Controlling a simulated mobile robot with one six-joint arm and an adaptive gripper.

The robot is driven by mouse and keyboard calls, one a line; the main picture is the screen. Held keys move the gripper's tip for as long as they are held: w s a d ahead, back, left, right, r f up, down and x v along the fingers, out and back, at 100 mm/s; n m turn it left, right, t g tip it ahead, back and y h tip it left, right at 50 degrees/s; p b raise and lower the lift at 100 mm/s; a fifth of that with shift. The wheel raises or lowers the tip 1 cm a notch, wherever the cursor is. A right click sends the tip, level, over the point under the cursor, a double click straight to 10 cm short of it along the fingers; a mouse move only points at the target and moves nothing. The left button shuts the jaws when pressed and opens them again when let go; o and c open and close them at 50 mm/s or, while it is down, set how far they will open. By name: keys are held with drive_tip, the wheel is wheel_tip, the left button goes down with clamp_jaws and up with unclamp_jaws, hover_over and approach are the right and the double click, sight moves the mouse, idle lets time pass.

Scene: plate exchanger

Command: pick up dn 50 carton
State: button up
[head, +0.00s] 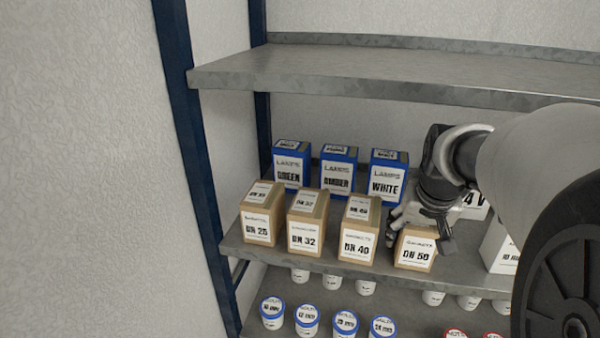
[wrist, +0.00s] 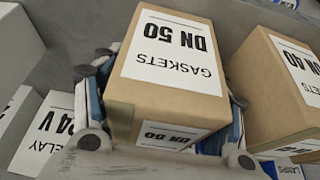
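The DN 50 carton (head: 415,252) is a brown box with white labels, standing on the middle shelf at the right end of a row of gasket cartons. My gripper (head: 421,228) reaches down over it from above and behind, hiding part of its top. In the wrist view the DN 50 carton (wrist: 172,72) lies between the two fingers of my gripper (wrist: 165,110), one on each side. The fingers are very close to the carton's sides. I cannot tell whether both press on it.
The DN 40 carton (head: 359,230) stands close to the left, with the DN 32 (head: 306,224) and DN 25 (head: 261,215) cartons beyond. Blue lamp boxes (head: 338,173) stand behind. A white box (head: 498,248) is to the right. The upper shelf (head: 400,72) hangs above.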

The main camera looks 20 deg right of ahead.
drive_tip(key=c, duration=0.6)
drive_tip(key=shift+c, duration=0.3)
drive_tip(key=shift+r, duration=0.25)
